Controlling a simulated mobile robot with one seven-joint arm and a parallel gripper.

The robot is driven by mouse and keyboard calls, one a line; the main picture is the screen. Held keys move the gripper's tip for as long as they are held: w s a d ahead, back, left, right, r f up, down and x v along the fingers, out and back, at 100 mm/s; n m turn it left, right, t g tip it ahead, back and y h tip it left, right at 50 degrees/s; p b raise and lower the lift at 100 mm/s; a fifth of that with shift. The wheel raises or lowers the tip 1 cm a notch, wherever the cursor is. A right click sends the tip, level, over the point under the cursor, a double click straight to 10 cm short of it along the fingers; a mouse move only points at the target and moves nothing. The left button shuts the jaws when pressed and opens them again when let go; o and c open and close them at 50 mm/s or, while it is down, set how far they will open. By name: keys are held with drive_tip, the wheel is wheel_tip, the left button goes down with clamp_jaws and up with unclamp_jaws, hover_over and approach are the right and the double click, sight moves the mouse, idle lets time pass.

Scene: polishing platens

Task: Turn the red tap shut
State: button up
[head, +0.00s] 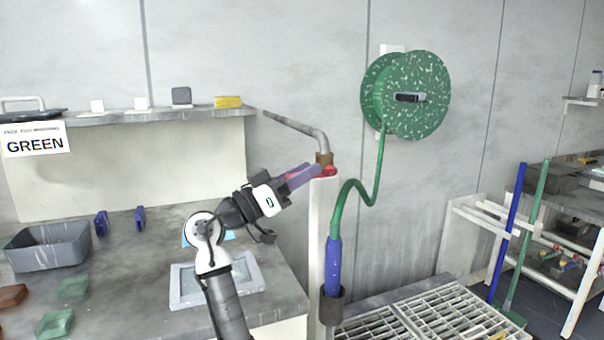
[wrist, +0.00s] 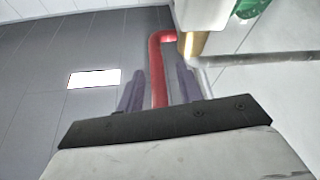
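The red tap (head: 327,171) sits at the top of a white post (head: 322,230), below a brass collar (head: 324,158) and a bent grey spout (head: 300,127). In the wrist view its red lever (wrist: 158,75) bends over toward the brass fitting (wrist: 193,45). My gripper (head: 312,170) is at the tap, its purple fingers hiding part of the lever in the head view. In the wrist view the fingers (wrist: 160,85) stand on either side of the lever, with gaps showing, so the gripper looks open around it. I cannot tell whether either finger touches it.
A green hose reel (head: 420,95) hangs on the wall right of the post. Its hose (head: 336,210) runs down to a blue nozzle (head: 333,265) in a holder beside the post. A shelf (head: 150,115) stands behind my arm, above a workbench with a grey bin (head: 50,248).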

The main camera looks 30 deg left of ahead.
drive_tip(key=b+v, duration=0.1)
drive_tip(key=v, duration=0.6)
drive_tip(key=shift+s, duration=0.2)
drive_tip(key=shift+a+f, duration=0.1)
drive_tip(key=shift+a, duration=0.05)
